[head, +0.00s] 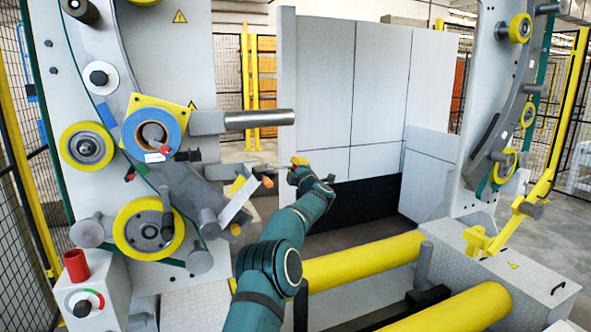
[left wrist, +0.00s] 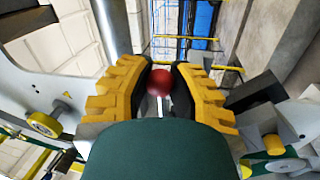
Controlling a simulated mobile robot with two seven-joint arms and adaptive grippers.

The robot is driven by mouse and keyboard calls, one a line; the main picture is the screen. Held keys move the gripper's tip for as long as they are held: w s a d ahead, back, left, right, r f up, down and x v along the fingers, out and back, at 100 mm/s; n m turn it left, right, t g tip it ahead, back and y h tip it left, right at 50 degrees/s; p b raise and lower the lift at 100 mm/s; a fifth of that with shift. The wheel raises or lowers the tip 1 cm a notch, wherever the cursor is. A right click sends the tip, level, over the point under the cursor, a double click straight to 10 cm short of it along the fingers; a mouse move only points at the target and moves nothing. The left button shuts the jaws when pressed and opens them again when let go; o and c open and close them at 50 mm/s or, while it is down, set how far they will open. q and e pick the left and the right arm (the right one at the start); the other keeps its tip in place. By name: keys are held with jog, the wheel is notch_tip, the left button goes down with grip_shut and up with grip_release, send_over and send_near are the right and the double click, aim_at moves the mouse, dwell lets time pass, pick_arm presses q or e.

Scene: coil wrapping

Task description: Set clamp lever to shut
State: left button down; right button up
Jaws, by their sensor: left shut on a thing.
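My left gripper (head: 299,163) is at the end of the teal arm, to the right of the left machine frame and below its grey bar. In the left wrist view the yellow ridged fingers (left wrist: 161,92) are closed around a red ball knob (left wrist: 163,79) on a pale metal rod, which I take as the clamp lever. In the head view a thin rod (head: 262,166) runs roughly level from the frame to the fingers; the knob itself is hidden there. My right gripper is not in view.
A blue ring (head: 152,130) on a yellow plate and yellow rollers (head: 150,229) are on the left frame. An orange-tipped part (head: 267,181) lies just below the rod. Grey panels (head: 380,80) stand behind.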

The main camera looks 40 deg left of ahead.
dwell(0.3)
pick_arm(q)
jog(key=c, duration=0.8)
grip_release()
jog(key=shift+s+r, duration=0.1)
jog(key=shift+s, duration=0.1)
jog(key=shift+o, duration=0.2)
jog(key=v, duration=1.2)
